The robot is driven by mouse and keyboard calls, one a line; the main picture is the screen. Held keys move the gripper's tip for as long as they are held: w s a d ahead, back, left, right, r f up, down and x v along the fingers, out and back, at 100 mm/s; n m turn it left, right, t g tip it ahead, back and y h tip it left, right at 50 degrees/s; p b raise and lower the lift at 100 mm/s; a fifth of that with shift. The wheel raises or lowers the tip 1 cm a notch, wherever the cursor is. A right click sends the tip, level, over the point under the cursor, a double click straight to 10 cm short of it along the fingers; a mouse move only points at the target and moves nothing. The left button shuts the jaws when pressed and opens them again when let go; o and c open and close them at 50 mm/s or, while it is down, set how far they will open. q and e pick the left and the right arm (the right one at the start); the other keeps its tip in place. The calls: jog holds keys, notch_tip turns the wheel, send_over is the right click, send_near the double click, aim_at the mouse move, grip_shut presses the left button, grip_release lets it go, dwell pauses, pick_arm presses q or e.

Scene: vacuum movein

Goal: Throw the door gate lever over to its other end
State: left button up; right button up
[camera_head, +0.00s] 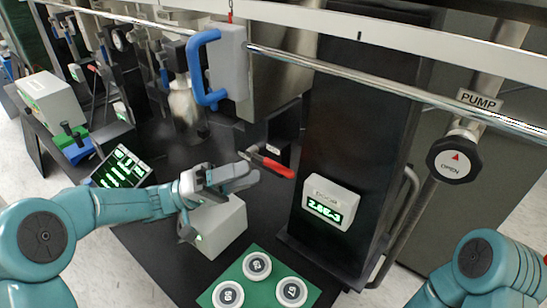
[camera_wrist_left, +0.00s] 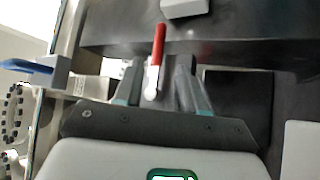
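The lever with a red grip (camera_head: 275,167) sticks out from a small dark bracket on the black bench, left of the box marked DOOR (camera_head: 331,203). Its red end points right in the head view. In the left wrist view the red grip (camera_wrist_left: 159,45) and its pale metal shank lie in line with the gap between my fingers. My left gripper (camera_head: 252,178) is open, its fingertips just left of and below the lever; the wrist view also shows it (camera_wrist_left: 160,75). I cannot tell whether either finger touches the lever. My right gripper is out of view.
A large blue handle (camera_head: 200,68) on a grey block and a long metal rod (camera_head: 380,86) are above. A PUMP knob (camera_head: 455,157) is at right. A green mat (camera_head: 238,275) with white numbered discs lies below. A grey box (camera_head: 222,228) sits under my left gripper.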

aim_at(275, 163)
pick_arm(q)
jog(key=x, duration=0.2)
jog(key=p+x, duration=0.1)
jog(key=x, duration=0.3)
jog(key=shift+s+d+r, duration=0.15)
jog(key=shift+s, duration=0.2)
jog(key=shift+d+r, duration=0.1)
jog(key=shift+d, duration=0.15)
grip_shut()
